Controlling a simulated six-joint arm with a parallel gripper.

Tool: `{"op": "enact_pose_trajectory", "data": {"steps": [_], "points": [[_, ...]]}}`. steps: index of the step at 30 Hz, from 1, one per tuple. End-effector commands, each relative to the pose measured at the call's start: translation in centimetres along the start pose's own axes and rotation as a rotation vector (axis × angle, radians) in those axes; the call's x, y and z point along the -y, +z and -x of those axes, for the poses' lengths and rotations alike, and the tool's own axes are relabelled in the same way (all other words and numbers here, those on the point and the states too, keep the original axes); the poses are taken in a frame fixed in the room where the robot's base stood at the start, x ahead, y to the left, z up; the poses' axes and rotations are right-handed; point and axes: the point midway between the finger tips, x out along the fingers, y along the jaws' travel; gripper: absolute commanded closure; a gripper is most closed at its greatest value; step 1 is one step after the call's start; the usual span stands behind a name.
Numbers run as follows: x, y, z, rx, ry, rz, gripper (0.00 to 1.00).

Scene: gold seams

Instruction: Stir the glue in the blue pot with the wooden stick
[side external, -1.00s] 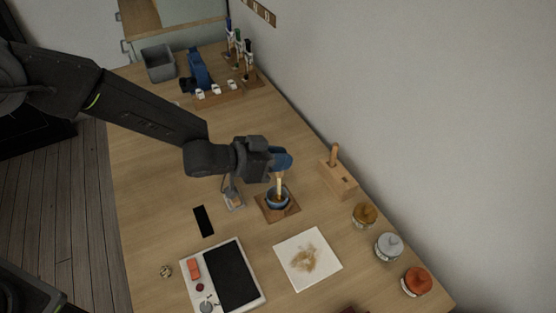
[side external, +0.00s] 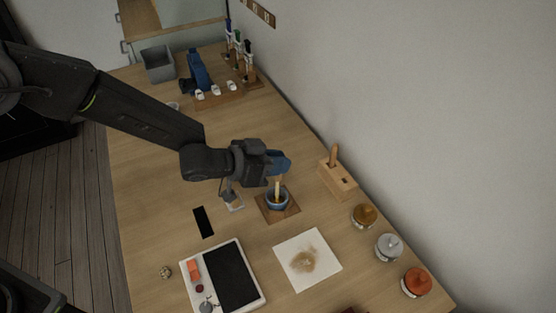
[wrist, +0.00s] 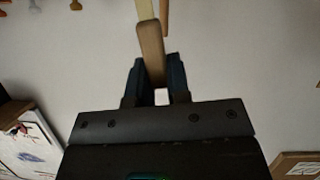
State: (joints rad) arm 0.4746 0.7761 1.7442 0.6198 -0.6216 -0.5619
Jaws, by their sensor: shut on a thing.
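The blue pot (side external: 277,202) stands on a square wooden board (side external: 291,212) near the middle of the table. My gripper (side external: 279,165) is just above the pot and shut on the wooden stick (side external: 277,188). The stick points down, with its lower end inside the pot. In the wrist view the stick (wrist: 151,50) runs up between the blue fingertips of my gripper (wrist: 157,78). The glue and the stick's tip are too small to make out.
A wooden block (side external: 338,181) with an upright peg stands right of the pot. Several jars, such as the gold-coloured one (side external: 365,215), line the right edge. A white tile (side external: 325,269) with brown powder and a tray with a black pad (side external: 231,277) lie in front.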

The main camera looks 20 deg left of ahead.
Motion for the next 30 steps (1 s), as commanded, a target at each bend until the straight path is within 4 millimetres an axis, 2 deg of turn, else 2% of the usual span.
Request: {"op": "enact_pose_trajectory", "data": {"steps": [24,30], "points": [[0.0,-4.0,1.2,-0.001,0.001,0.0,1.0],[0.0,-4.4,1.4,-0.001,-0.001,0.0,1.0]]}}
